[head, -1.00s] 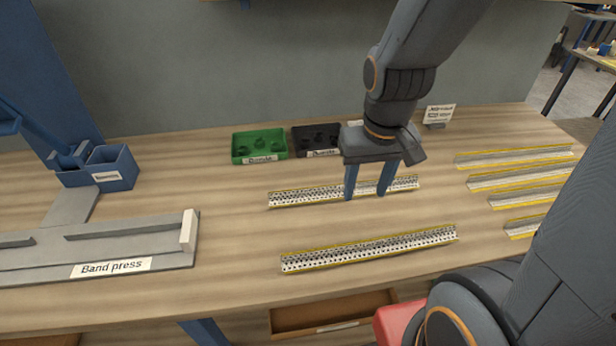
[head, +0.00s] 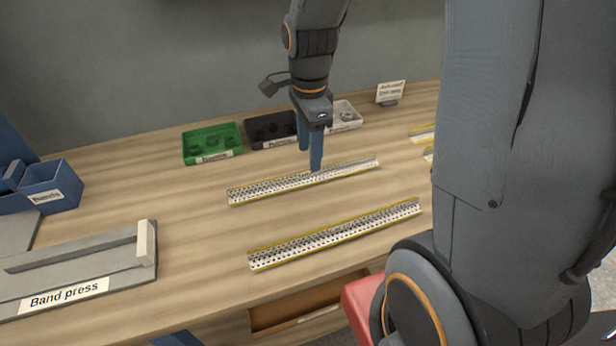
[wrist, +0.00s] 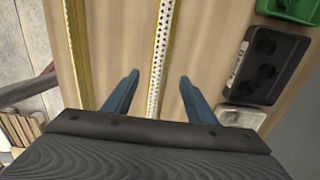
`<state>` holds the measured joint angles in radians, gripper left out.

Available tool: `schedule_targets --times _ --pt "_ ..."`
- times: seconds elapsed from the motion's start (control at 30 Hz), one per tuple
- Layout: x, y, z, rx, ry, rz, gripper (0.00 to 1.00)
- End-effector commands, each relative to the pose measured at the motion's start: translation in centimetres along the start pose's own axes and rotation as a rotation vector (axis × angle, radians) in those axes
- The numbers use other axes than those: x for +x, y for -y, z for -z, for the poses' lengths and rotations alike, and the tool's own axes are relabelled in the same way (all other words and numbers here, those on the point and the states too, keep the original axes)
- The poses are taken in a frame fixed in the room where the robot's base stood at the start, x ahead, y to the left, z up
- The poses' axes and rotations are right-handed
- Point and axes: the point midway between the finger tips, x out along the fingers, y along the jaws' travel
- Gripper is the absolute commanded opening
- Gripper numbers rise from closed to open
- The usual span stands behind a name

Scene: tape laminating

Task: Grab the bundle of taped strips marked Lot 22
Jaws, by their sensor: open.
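Two long perforated strip bundles with yellow edges lie on the bench, a far one (head: 265,189) and a near one (head: 340,234). I can read no lot marking on either. My gripper (head: 310,160) is open over the far bundle, pointing down. In the wrist view, my open fingers (wrist: 159,78) stand on either side of a white perforated strip (wrist: 155,90), which runs lengthwise between them. Another yellow-edged strip (wrist: 77,50) lies to the left there. Whether the fingers touch the strip or the bench, I cannot tell.
A green tray (head: 211,157), a black tray (head: 258,142) and a white tray (head: 347,124) stand behind the far bundle. A small sign (head: 390,92) is unreadable. The band press (head: 110,255) and a blue bin (head: 62,180) are left. More strips (head: 422,134) are partly hidden at right.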

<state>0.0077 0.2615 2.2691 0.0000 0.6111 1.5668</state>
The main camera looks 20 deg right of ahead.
Motion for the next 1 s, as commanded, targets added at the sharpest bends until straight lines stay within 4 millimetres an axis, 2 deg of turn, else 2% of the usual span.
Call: schedule_targets --times 0.33,0.63,0.8,1.0 --pt "3.0 -0.2 -0.1 0.0 0.0 -0.003 0.52" --pt "6.4 -0.3 -0.3 0.0 0.0 -0.004 0.52" --pt "7.2 -0.2 -0.3 -0.001 0.0 -0.001 0.52" --pt "7.2 -0.2 -0.3 -0.001 0.0 0.0 0.52"
